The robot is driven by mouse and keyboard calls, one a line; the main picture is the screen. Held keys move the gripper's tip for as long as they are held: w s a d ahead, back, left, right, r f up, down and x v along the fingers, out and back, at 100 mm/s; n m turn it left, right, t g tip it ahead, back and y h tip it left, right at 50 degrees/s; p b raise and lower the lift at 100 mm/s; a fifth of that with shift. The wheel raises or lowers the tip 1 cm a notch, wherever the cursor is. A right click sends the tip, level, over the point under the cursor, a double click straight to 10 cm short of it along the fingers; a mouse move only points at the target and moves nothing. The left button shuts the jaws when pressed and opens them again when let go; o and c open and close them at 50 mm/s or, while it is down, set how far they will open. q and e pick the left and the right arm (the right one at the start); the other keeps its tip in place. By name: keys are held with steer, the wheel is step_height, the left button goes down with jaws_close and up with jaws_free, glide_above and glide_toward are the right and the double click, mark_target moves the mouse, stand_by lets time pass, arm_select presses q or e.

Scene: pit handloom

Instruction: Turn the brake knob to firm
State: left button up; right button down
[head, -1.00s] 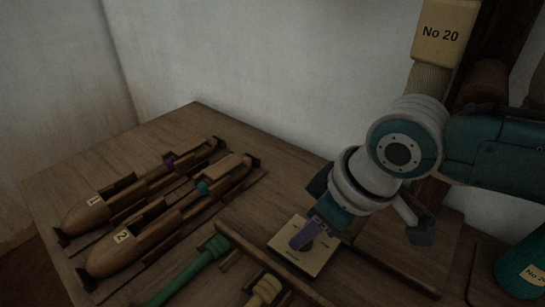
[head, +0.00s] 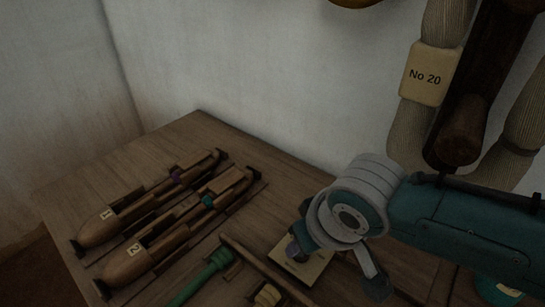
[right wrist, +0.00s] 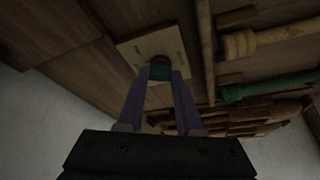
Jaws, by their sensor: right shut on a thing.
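The brake knob (right wrist: 161,70) shows in the right wrist view as a small dark teal knob on a square cream plate (right wrist: 139,46). My right gripper (right wrist: 160,74) has its two purple fingers on either side of the knob and is shut on it. In the head view the cream plate (head: 317,268) lies on the wooden bench, low and right of centre. My right gripper (head: 293,250) comes down on it there, and hand and fingers hide the knob. Marks on the plate are too small to read. My left gripper is not in view.
Two wooden shuttles, labelled 1 (head: 108,226) and 2 (head: 133,262), lie at the left of the bench. A green-handled rod (head: 205,275) and a pale turned handle (head: 267,297) lie nearer. A "No 20" yarn hank (head: 424,78) hangs by a dark post at right.

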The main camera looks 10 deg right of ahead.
steer(key=m+h, duration=0.1)
steer(key=m, duration=0.1)
steer(key=shift+a+m+p, duration=0.2)
steer(key=shift+m+p, duration=0.2)
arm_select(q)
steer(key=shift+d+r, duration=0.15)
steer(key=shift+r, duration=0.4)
arm_select(e)
steer(key=shift+m+h, duration=0.8)
steer(key=shift+m, duration=1.2)
steer(key=c, duration=0.6)
jaws_free()
steer(key=shift+o, duration=0.2)
arm_select(q)
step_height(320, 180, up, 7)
steer(key=p, duration=0.6)
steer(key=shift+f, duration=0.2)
arm_select(e)
steer(key=v, duration=1)
steer(key=shift+w, duration=0.15)
